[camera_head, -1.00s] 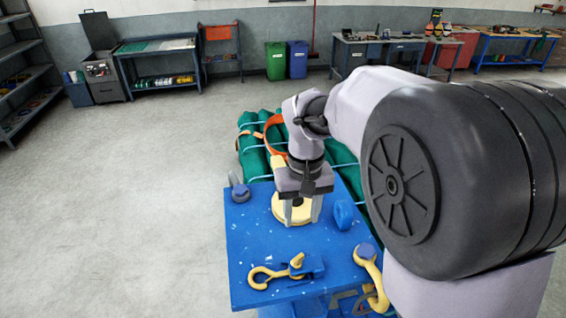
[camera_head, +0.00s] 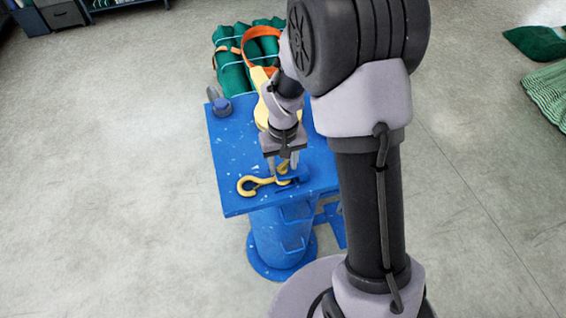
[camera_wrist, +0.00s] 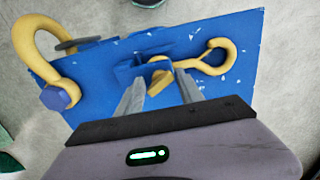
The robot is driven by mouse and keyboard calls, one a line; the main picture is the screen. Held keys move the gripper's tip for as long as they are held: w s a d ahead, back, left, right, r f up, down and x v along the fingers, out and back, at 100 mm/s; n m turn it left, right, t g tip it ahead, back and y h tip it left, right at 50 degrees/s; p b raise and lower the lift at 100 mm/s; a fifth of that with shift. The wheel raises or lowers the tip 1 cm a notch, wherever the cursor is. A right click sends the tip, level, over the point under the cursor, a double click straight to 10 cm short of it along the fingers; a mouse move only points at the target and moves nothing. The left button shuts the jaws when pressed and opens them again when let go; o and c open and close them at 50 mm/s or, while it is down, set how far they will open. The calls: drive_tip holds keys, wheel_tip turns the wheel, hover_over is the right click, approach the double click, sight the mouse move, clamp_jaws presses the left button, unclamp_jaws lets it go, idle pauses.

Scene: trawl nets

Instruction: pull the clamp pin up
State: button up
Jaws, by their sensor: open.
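The yellow clamp pin (camera_wrist: 159,84) stands up from a blue clamp (camera_wrist: 128,72) near the front edge of the blue table. In the head view the pin (camera_head: 283,167) is partly covered by my gripper. A yellow hook (camera_wrist: 215,58) lies with its shank in the clamp. My gripper (camera_wrist: 160,76) is open, pointing down, with one finger on each side of the pin. In the head view my gripper (camera_head: 282,170) is low over the clamp. I cannot tell whether the fingers touch the pin.
The blue table (camera_head: 236,150) stands on a round pedestal. A grey and blue fitting (camera_head: 221,106) sits at its far left corner. Green net rolls (camera_head: 232,72) with an orange strap (camera_head: 262,38) lie behind it.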

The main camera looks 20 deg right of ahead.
clamp_jaws()
